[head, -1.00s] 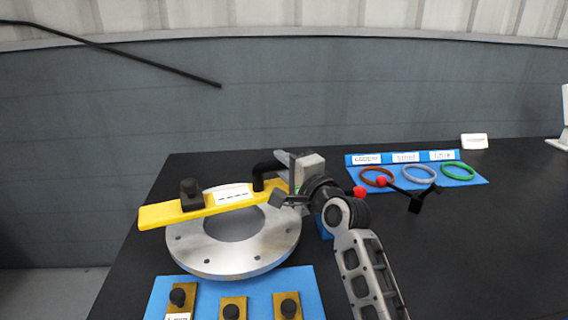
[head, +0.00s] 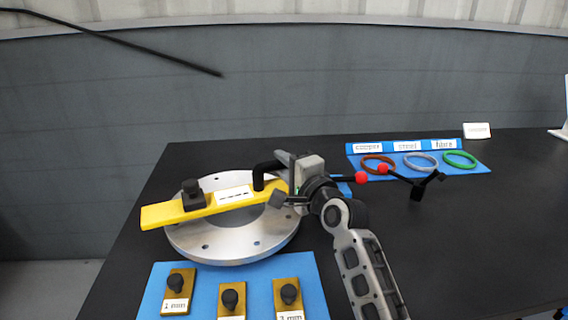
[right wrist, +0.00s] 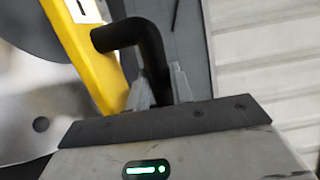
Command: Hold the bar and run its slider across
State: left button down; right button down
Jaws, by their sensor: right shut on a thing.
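A yellow bar (head: 165,214) with a dashed white label lies across the view over a round metal flange (head: 237,250). Its black slider (head: 193,196) sits left of the label, near the bar's left end. A bent black handle (head: 262,172) rises from the bar's right end. My right gripper (head: 283,166) is shut on this handle. The right wrist view also shows the handle (right wrist: 128,32) running down between my fingers, with the yellow bar (right wrist: 92,62) beside it. I cannot tell whether the bar touches the flange. My left gripper is out of view.
A blue mat (head: 205,282) in front holds several brass blocks with black knobs, some labelled. A blue mat (head: 430,176) at the back right holds brown, pale and green rings. A black stand with red-balled arms (head: 418,190) is right of my gripper.

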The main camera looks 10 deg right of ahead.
jog(key=shift+f+b, duration=0.75)
jog(key=shift+f, duration=0.35)
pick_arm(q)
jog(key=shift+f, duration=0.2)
pick_arm(e)
jog(key=shift+r, duration=0.1)
